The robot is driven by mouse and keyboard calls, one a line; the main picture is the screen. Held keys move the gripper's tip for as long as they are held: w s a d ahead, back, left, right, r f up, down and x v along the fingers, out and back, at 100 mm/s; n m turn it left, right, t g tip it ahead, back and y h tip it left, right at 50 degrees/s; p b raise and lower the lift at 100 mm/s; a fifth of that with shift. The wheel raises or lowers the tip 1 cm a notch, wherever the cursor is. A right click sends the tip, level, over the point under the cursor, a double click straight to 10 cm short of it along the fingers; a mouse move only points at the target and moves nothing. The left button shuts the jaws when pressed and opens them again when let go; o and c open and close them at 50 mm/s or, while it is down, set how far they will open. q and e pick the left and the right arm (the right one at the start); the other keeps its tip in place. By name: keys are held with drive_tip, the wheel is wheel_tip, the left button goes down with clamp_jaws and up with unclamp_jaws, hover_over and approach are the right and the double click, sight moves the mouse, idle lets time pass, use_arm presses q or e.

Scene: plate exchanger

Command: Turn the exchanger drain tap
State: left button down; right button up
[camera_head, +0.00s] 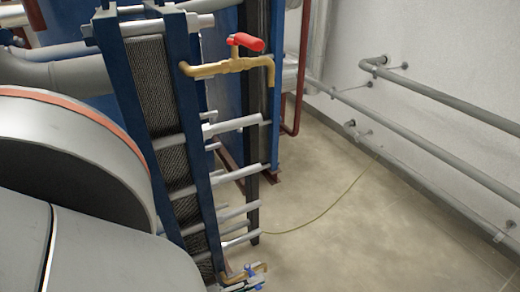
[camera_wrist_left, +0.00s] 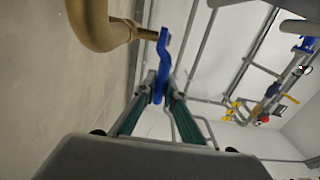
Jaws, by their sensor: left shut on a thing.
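The drain tap is a brass elbow (camera_wrist_left: 97,22) with a blue lever (camera_wrist_left: 162,60) in the left wrist view. In the head view its brass body (camera_head: 238,276) shows at the foot of the plate exchanger (camera_head: 205,165), at the bottom edge. My left gripper (camera_wrist_left: 161,94) has its green-sided fingers closed on the lower part of the blue lever. The lever's upper end meets the tap. In the head view the fingers cannot be made out clearly. My right gripper is in neither view.
A second brass tap with a red handle (camera_head: 247,42) sits at the exchanger's top. Silver tie rods (camera_head: 237,173) stick out on the right. Grey pipes (camera_head: 425,123) run along the right wall. The floor (camera_head: 330,205) between is clear except for a thin line.

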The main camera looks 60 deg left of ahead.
use_arm(q)
drive_tip(key=shift+s+f, duration=0.15)
drive_tip(key=shift+s, duration=0.05)
drive_tip(key=c, duration=2.1)
unclamp_jaws()
drive_tip(key=shift+w, duration=0.1)
drive_tip(key=shift+r, duration=0.25)
